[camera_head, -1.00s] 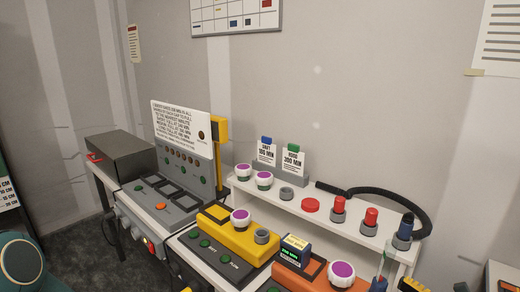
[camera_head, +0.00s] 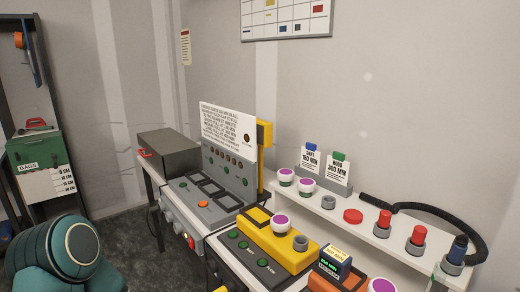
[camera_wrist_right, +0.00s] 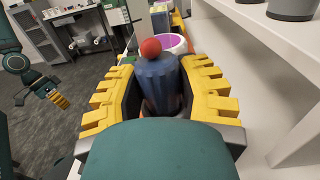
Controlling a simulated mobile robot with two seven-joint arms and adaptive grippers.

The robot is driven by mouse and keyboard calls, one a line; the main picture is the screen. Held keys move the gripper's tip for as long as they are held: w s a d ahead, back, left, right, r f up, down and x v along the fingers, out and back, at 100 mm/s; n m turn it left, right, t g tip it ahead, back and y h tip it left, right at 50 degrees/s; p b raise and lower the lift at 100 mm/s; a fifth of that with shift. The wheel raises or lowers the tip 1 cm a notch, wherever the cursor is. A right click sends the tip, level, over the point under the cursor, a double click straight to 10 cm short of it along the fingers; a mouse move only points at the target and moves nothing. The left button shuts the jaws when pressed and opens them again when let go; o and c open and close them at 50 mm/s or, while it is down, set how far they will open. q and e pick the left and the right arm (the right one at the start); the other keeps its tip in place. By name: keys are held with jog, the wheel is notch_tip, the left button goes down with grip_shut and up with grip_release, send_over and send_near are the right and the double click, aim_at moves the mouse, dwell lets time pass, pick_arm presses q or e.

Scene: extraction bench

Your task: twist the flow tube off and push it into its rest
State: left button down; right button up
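In the right wrist view a blue-grey cylinder (camera_wrist_right: 158,82) with a red ball (camera_wrist_right: 150,48) on top stands between the yellow fingers of my right gripper (camera_wrist_right: 158,72). The fingers flank it closely; whether they press on it cannot be told. Its lower end is hidden by the gripper. It may be the flow tube, but I cannot confirm this. In the head view a dark blue piece (camera_head: 457,250) sits in a grey holder at the shelf's right end. My left gripper (camera_wrist_right: 60,100) hangs at the left of the wrist view, over the floor, apart from the bench things.
A black hose (camera_head: 440,212) curves behind. A yellow block (camera_head: 275,248) and an orange block (camera_head: 322,282) stand in front. A white shelf wall (camera_wrist_right: 255,50) lies close right of my right gripper.

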grip_shut()
jog(key=shift+w+r+n+g+y+p, duration=0.1)
jog(key=shift+n+g+y+p, duration=0.65)
jog(key=shift+n+g+y, duration=0.45)
jog(key=n+g+y, duration=0.2)
jog(key=g, duration=0.1)
jog(key=shift+f+g+p, duration=0.2)
jog(key=shift+g+p, duration=0.1)
jog(key=shift+f+n+g+y, duration=0.1)
jog(key=shift+n+g+y, duration=0.5)
jog(key=shift+n+g, duration=0.45)
jog(key=o, duration=1)
grip_release()
